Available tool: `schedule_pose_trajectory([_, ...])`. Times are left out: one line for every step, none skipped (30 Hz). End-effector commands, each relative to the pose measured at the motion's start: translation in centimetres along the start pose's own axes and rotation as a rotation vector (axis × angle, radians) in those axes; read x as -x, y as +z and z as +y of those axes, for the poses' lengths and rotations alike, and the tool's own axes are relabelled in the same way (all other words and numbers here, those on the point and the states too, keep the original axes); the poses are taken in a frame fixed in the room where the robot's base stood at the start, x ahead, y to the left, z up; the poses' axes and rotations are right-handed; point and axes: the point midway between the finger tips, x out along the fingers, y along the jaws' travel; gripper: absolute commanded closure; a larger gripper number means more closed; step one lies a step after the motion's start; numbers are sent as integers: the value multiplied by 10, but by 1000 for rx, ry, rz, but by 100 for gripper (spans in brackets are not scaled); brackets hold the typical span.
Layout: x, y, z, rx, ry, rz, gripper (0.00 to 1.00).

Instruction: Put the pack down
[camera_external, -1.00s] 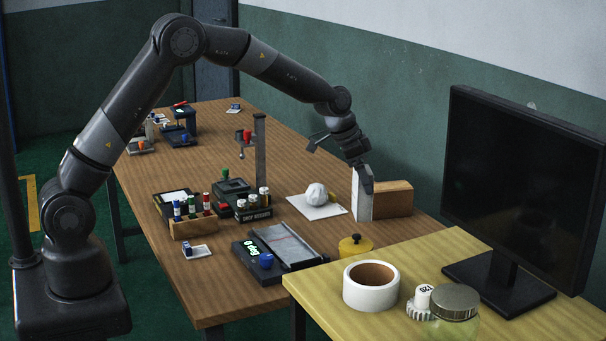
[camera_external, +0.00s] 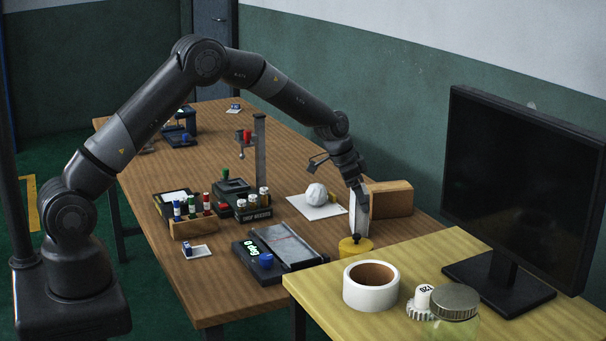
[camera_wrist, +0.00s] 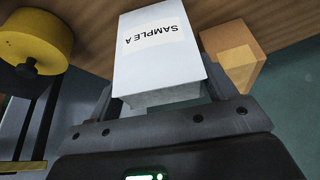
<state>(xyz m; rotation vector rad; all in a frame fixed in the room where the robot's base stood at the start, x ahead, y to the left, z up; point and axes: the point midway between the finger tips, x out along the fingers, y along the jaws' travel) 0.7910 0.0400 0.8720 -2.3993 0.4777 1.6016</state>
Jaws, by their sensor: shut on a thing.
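The pack is a white box (camera_external: 353,216) labelled "SAMPLE A", upright near the right edge of the wooden table. In the wrist view the pack (camera_wrist: 160,62) sits between the two fingers. My gripper (camera_external: 362,200) is shut on it, and it also shows in the wrist view (camera_wrist: 167,100). Part of the pack is hidden behind the fingers in the external view. I cannot tell whether its lower end touches the table.
A yellow round weight (camera_external: 355,247) is close in front of the pack. A brown block (camera_external: 391,198) stands just behind it. A crumpled white ball (camera_external: 316,193) on paper is to the left. A balance-like device (camera_external: 280,250) and a yellow bench (camera_external: 455,245) are nearer.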

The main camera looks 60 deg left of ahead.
Motion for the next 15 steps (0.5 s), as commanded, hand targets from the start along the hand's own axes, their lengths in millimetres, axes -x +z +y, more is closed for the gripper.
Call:
schedule_pose_trajectory([0,0,0,0,0,1,55])
schedule_pose_trajectory([0,0,0,0,0,0,55])
schedule_pose_trajectory([-1,0,0,0,0,0,55])
schedule_pose_trajectory([-2,1,0,0,0,0,55])
schedule_pose_trajectory([-3,2,0,0,0,-1,22])
schedule_pose_trajectory([-2,1,0,0,0,0,19])
schedule_pose_trajectory([-2,1,0,0,0,-1,16])
schedule_pose_trajectory([-2,1,0,0,0,-1,14])
schedule_pose_trajectory([-2,1,0,0,0,-1,11])
schedule_pose_trajectory([-2,1,0,0,0,-1,8])
schedule_pose_trajectory([-2,1,0,0,0,-1,6])
schedule_pose_trajectory([-2,1,0,0,0,-1,2])
schedule_pose_trajectory([-2,1,0,0,0,-1,1])
schedule_pose_trajectory([-2,1,0,0,0,-1,1])
schedule_pose_trajectory([-2,1,0,0,0,-1,1])
